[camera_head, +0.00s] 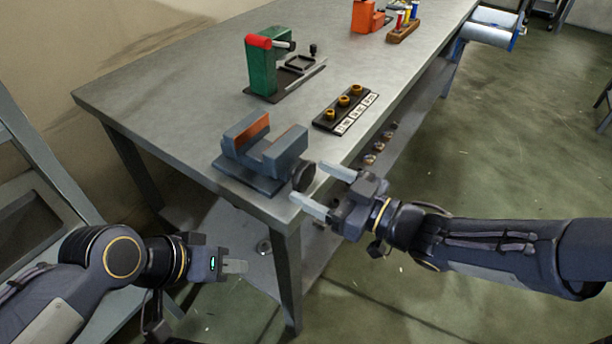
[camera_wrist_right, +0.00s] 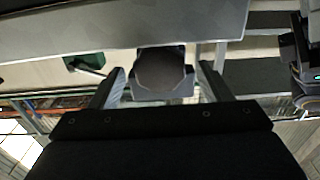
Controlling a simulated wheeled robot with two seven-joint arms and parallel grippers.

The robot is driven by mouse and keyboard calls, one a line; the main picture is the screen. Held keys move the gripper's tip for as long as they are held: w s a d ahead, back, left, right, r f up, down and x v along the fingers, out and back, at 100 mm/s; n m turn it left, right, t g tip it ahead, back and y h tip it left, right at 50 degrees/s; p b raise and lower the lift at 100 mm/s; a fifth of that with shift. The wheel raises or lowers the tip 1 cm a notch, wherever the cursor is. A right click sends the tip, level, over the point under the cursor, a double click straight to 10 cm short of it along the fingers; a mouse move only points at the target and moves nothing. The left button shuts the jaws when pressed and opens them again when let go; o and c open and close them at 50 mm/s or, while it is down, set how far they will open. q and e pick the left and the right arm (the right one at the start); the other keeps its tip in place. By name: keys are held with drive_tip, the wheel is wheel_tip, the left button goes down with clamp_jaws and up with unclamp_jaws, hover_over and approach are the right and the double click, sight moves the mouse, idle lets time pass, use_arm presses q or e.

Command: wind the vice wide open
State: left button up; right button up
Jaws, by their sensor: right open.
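The grey-blue vice (camera_head: 263,160) stands on the near corner of the metal bench, with a gap between its jaws and an orange-brown face on the far jaw. Its dark round handwheel (camera_head: 303,176) faces the bench's right edge. My right gripper (camera_head: 322,188) is open and empty, its two fingers pointing at the handwheel. In the right wrist view the dark round wheel (camera_wrist_right: 162,72) shows between the spread fingers, with no clear contact. My left gripper (camera_head: 235,267) is low, off the bench's front edge and away from the vice; its finger gap cannot be made out.
The bench (camera_head: 190,100) also carries a green press-like device (camera_head: 263,70), a black tray with several brass pieces (camera_head: 345,107), an orange device (camera_head: 367,15) and a wooden rack of coloured spools (camera_head: 403,32). A bench leg (camera_head: 288,280) stands between my arms. Open floor lies to the right.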

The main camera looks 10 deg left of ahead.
sight(309, 178)
drive_tip(key=shift+x, duration=1.7)
drive_tip(key=shift+c, duration=0.3)
drive_tip(key=c, duration=0.8)
drive_tip(key=n+b, duration=0.2)
drive_tip(key=b, duration=0.1)
drive_tip(key=shift+d+f, duration=0.1)
drive_tip(key=shift+f, duration=0.2)
drive_tip(key=shift+c, duration=0.2)
drive_tip(key=shift+r+n+b, duration=0.2)
drive_tip(key=shift+n+b, duration=0.5)
drive_tip(key=shift+n, duration=0.2)
drive_tip(key=shift+r, duration=0.1)
drive_tip(key=o, duration=0.9)
